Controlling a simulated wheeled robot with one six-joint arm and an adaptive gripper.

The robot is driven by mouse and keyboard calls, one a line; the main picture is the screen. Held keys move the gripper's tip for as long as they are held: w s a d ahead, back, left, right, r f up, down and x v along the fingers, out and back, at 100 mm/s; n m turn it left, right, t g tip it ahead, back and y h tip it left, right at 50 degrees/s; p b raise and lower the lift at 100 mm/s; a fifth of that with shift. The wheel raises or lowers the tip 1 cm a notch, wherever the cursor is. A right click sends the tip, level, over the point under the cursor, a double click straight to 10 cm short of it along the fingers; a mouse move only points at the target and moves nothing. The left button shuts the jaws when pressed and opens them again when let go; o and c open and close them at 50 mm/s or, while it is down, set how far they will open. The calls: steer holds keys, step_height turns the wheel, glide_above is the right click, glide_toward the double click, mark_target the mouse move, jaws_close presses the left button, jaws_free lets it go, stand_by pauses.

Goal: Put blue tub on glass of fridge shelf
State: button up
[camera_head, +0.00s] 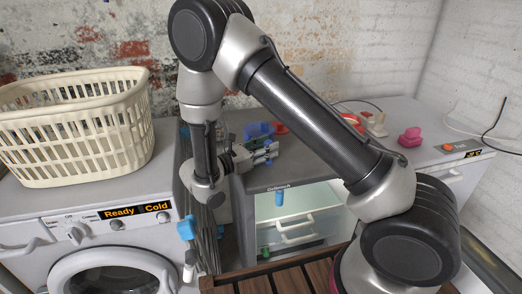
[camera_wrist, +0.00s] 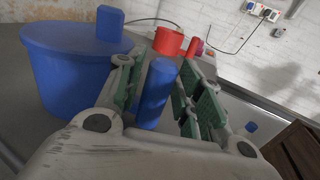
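In the wrist view a wide blue tub (camera_wrist: 65,75) stands on the grey top, left of my gripper (camera_wrist: 160,85). A slim blue cylinder (camera_wrist: 157,95) lies between the green-padded fingers, with a gap visible on the right side; contact is unclear. In the head view my gripper (camera_head: 268,151) is low over the grey top and points right. Blue objects (camera_head: 257,130) show just behind it, partly hidden. The fridge (camera_head: 298,222) below is lit inside, with a small blue item (camera_head: 279,198) in its upper part. The shelf glass is hard to make out.
A cream laundry basket (camera_head: 75,128) stands on the washing machine (camera_head: 95,225) at left. A red cup (camera_wrist: 168,41) and a small blue block (camera_wrist: 110,23) are near the tub. A pink item (camera_head: 410,137) sits farther right. Wooden slats (camera_head: 290,277) lie in front of the fridge.

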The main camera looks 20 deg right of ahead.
steer(key=shift+w+d, duration=0.15)
steer(key=shift+d, duration=0.3)
steer(key=shift+c, duration=0.2)
jaws_close()
